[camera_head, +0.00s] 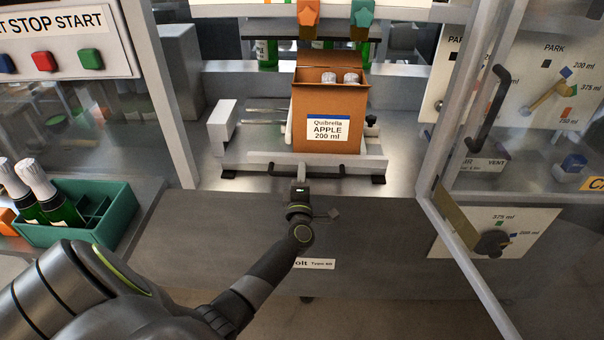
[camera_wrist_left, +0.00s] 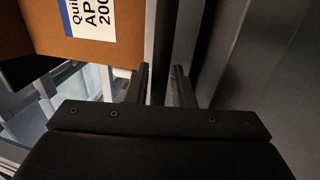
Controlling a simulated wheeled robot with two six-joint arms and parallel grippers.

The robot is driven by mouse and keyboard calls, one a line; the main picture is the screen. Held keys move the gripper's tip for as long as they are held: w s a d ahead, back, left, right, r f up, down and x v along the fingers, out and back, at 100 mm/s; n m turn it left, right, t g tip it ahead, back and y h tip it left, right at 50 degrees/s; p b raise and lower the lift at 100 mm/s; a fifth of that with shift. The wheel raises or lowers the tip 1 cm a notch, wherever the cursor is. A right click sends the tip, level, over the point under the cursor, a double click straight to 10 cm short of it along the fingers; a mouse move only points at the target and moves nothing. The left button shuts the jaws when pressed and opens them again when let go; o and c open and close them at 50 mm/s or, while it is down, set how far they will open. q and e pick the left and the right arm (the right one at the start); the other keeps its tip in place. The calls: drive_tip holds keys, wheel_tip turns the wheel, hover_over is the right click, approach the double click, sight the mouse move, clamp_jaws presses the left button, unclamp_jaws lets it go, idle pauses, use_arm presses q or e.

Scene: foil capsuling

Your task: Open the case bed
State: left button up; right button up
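The case bed (camera_head: 250,158) is a pale grey platform with a dark handle bar (camera_head: 328,170) along its front. A brown carton (camera_head: 327,108) labelled Quibrella APPLE 200 ml stands on it with bottles inside. My left gripper (camera_head: 301,187) is just in front of the bar, near the bar's left half. In the left wrist view, its fingers (camera_wrist_left: 160,85) are apart, and the carton (camera_wrist_left: 95,45) shows at upper left. Dark and grey strips line up with the finger gap; contact with the bar cannot be told. My right gripper is not in view.
A green crate (camera_head: 105,224) with bottles stands at the left, below a start/stop panel (camera_head: 62,45). A framed clear door (camera_head: 460,120) with a black handle is at the right, near a knob panel (camera_head: 493,236). Grey panelling (camera_head: 190,250) lies in front of the bed.

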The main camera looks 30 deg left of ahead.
use_arm(q)
drive_tip(key=shift+w+a, duration=0.1)
drive_tip(key=shift+w, duration=0.05)
drive_tip(key=shift+c, duration=0.2)
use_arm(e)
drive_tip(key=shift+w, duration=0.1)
use_arm(q)
clamp_jaws()
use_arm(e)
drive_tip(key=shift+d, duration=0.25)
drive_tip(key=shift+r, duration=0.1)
